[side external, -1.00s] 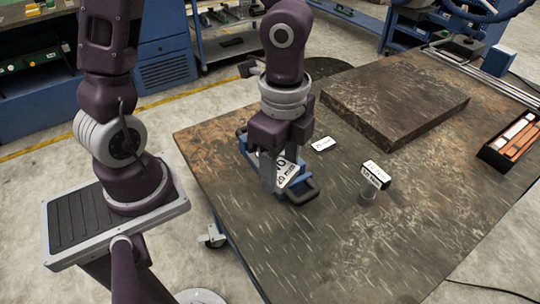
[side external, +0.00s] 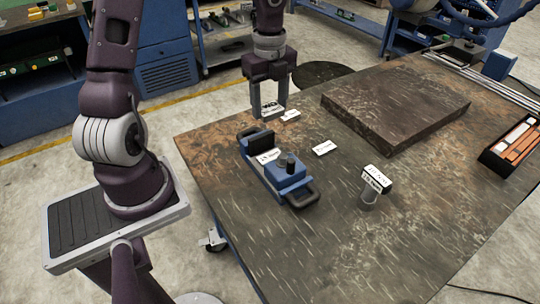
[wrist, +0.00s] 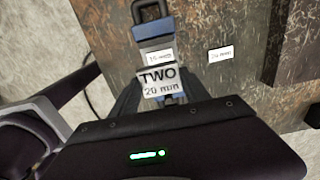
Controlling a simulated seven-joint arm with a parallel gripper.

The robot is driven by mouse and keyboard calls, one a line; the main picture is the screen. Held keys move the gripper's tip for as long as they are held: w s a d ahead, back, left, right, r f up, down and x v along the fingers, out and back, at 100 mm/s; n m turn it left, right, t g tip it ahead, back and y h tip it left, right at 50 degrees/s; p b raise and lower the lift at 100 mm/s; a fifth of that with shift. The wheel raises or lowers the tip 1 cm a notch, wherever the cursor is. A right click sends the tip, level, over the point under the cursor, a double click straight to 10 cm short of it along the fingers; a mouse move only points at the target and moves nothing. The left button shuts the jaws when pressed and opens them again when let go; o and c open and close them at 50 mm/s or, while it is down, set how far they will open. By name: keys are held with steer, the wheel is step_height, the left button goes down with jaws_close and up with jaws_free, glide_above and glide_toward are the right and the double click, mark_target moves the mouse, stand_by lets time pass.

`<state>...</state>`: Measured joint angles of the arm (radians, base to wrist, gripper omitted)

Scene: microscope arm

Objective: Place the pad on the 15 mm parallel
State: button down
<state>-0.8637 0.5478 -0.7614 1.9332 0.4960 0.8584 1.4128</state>
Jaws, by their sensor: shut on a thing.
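My gripper (side external: 270,108) is shut on a small pad, whose face reads "TWO 20 mm" in the wrist view (wrist: 158,82). In the side view my gripper hangs beyond and above the blue vise, and the pad is apart from it. The blue vise (side external: 290,183) lies near the table's left edge, with a dark jaw, a knob and handles at its ends. A piece labelled 15 mm (side external: 268,157) sits between its jaws; the label also shows in the wrist view (wrist: 160,57). My gripper hides the vise's lower part in the wrist view.
A white 20 mm card (wrist: 221,54) lies right of the vise. A labelled block (side external: 376,178) stands farther right. A thick dark plate (side external: 395,105) lies behind, and a tray (side external: 490,158) of sticks at the right edge. The table's front is clear.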

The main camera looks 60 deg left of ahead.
mark_target(270, 156)
step_height(270, 156, down, 14)
steer(key=shift+d+r, duration=0.1)
steer(key=shift+r, duration=0.05)
stand_by(0.3)
steer(key=c, duration=0.5)
jaws_free()
step_height(270, 156, up, 12)
steer(key=shift+f, duration=0.1)
steer(key=s+d+r+n+t, duration=0.2)
steer(key=s+d+r+n, duration=0.1)
steer(key=s+r+n, duration=0.2)
steer(key=s+d+r+n+t, duration=0.1)
steer(key=s+d+r+n, duration=0.3)
steer(key=s+n, duration=0.3)
steer(key=s+d+r+n+t, duration=0.2)
steer(key=s+d+r+n, duration=0.2)
steer(key=s+r+n, duration=0.2)
steer(key=shift+s+d+r+t, duration=0.2)
steer(key=shift+r+t, duration=0.1)
steer(key=shift+r, duration=0.15)
